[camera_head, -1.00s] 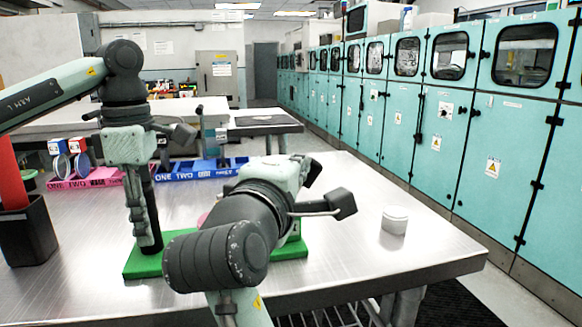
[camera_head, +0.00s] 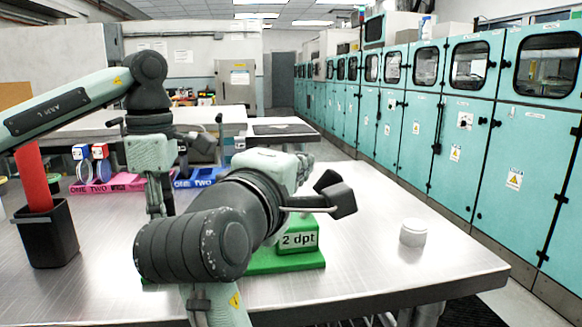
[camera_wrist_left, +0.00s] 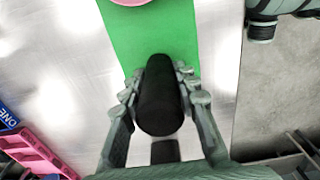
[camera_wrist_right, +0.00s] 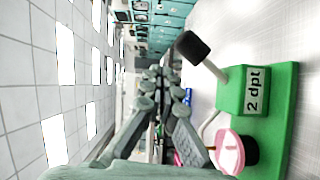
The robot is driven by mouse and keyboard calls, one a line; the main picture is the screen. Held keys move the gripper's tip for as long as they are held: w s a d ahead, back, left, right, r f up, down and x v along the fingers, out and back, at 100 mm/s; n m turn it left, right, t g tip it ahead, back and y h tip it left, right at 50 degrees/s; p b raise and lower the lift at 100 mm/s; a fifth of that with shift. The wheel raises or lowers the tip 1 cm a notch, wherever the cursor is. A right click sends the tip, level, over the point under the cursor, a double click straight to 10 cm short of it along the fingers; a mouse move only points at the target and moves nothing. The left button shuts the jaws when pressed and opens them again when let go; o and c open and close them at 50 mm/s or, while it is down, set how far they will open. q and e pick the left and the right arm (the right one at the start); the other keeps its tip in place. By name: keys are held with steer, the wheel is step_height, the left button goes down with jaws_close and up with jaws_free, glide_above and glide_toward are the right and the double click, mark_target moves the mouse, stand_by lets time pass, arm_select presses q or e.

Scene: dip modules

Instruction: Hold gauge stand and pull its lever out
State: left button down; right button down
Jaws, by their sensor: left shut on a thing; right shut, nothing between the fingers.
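The gauge stand has a green base (camera_head: 285,262), a green block labelled "2 dpt" (camera_head: 298,238), a pink-rimmed dial (camera_wrist_right: 228,152) and a black post (camera_wrist_left: 160,98). My left gripper (camera_wrist_left: 158,76) is shut around the post, which my right arm mostly hides in the head view. The lever, a pale rod with a black knob (camera_wrist_right: 192,47), sticks up at a slant from the block. My right gripper (camera_wrist_right: 157,78) is shut and empty, above the stand and apart from the lever. In the head view my right wrist hides its fingers and much of the lever.
A black cup (camera_head: 48,240) with a red cylinder (camera_head: 34,178) stands at the left. A pink tray (camera_head: 112,184) and a blue tray (camera_head: 198,178) lie behind the stand. A white round container (camera_head: 414,232) stands at the right, with bare table around it.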

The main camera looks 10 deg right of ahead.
steer(key=s+a+r, duration=0.3)
steer(key=s+a, duration=0.1)
steer(key=s, duration=0.4)
steer(key=shift+s, duration=0.35)
arm_select(q)
steer(key=c, duration=1.1)
jaws_free()
steer(key=shift+o, duration=0.2)
steer(key=shift+r, duration=0.1)
steer(key=shift+r, duration=3.7)
